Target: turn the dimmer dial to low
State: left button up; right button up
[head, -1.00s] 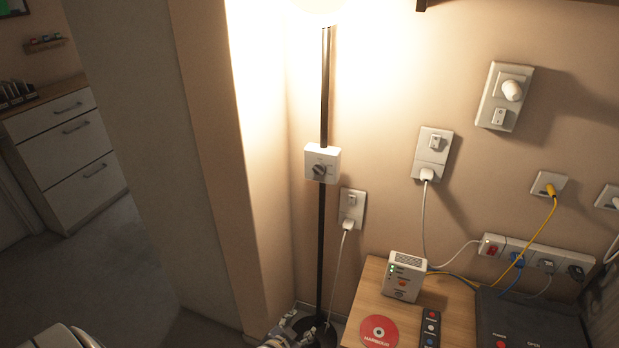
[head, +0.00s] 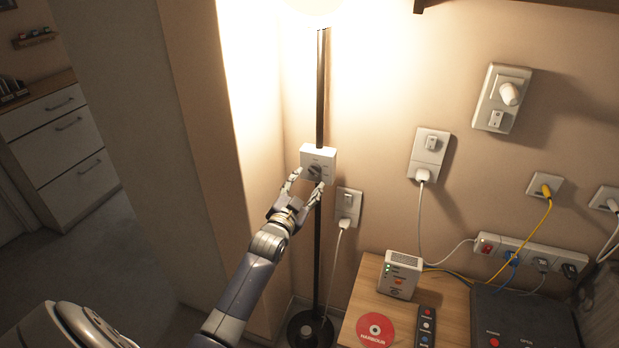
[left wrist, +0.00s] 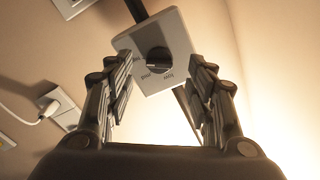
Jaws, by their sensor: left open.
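The dimmer is a white square box (head: 311,155) on the black pole of a lit floor lamp. Its dark round dial (head: 315,172) sits on the front face, partly behind my gripper in the head view. My left gripper (head: 307,180) is open, its two fingers just in front of the box, one to each side of the dial. The fingers look apart from the dial. My right gripper is not in view.
A wall socket with a white plug (head: 346,207) is just right of the pole. A wooden table (head: 360,294) holds a white router (head: 400,274), a red disc (head: 375,330) and a remote (head: 426,327). A wall corner stands left.

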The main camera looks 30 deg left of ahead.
aim_at(314, 171)
pick_arm(q)
jog(key=shift+x, duration=1.85)
jog(key=c, duration=1.1)
